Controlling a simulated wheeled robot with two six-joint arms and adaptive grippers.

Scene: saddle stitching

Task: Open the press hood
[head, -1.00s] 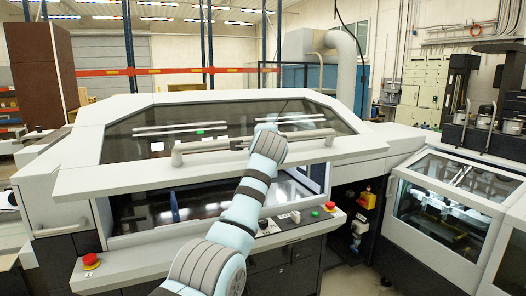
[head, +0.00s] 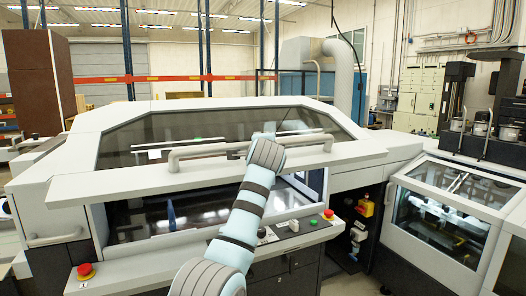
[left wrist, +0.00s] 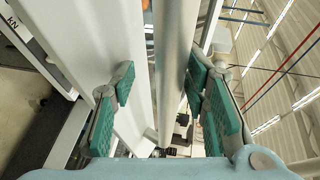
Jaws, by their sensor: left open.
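The press hood (head: 110,187) is a pale grey cover with a dark sloped window, on the large machine in the middle of the head view. A grey bar handle (head: 205,153) runs across its front. My left arm reaches up to the handle's middle, and its wrist hides the gripper there. In the left wrist view my left gripper (left wrist: 160,84) is open, with green pads apart. The handle bar (left wrist: 174,60) passes between the fingers, beside the white hood edge (left wrist: 112,70). Contact with the pads cannot be told. My right gripper is not in view.
Below the hood's front edge is a gap into the machine, with a control ledge carrying red stop buttons (head: 86,270) (head: 328,213). A second glazed machine (head: 440,220) stands at right. A brown cabinet (head: 38,85) is at back left.

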